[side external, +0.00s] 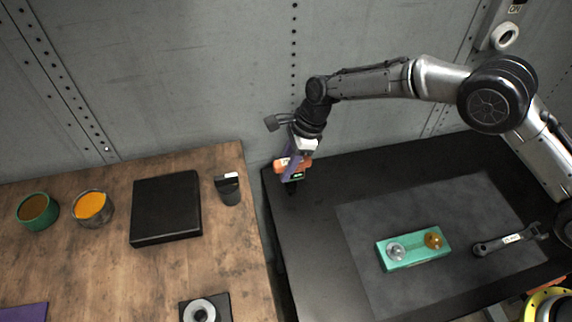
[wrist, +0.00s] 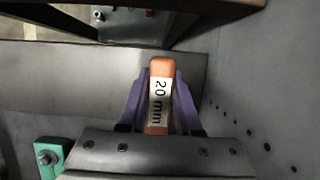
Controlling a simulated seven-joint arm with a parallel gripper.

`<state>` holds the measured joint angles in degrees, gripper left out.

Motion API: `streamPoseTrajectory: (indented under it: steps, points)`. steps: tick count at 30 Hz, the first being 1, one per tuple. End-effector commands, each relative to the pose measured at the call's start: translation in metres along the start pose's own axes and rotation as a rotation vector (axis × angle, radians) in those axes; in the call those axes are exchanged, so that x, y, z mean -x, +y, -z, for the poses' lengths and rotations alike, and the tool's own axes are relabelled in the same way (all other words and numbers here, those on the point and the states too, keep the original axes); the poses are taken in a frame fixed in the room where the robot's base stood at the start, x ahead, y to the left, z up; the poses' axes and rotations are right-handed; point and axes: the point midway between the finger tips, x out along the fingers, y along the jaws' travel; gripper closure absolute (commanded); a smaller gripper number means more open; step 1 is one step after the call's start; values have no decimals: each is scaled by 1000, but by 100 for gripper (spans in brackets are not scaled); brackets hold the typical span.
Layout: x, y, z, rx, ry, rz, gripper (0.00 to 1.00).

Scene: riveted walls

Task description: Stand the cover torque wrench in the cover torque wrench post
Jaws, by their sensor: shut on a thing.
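My gripper (side external: 290,170), with purple fingers, is shut on an orange and black tool (side external: 302,163), which looks like the cover torque wrench. It is held above the black table's far left corner and has a small green patch. In the wrist view the tool (wrist: 160,95) shows an orange end and a white "20 mm" label between the fingers. Its lower end is hard to make out. A short black holder with a white label (side external: 230,192), perhaps the post, stands on the wooden table left of my gripper. Its opening is not clear.
A wooden table (side external: 100,270) bears a black square block (side external: 165,208), two paint cans and a ring on a black plate (side external: 203,309). The black table (side external: 310,270) holds a teal block with two knobs (side external: 414,250) and a dark wrench (side external: 510,240). A gap separates the tables.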

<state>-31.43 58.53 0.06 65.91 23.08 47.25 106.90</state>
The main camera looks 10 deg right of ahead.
Motion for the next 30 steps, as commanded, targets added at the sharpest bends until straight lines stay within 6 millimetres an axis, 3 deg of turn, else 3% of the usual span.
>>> streamPoseTrajectory:
  steps: [15, 30]
  points:
    - [1, -1, -1, 1, -2, 3, 100]
    - [-11, -1, 3, 1, -2, 3, 100]
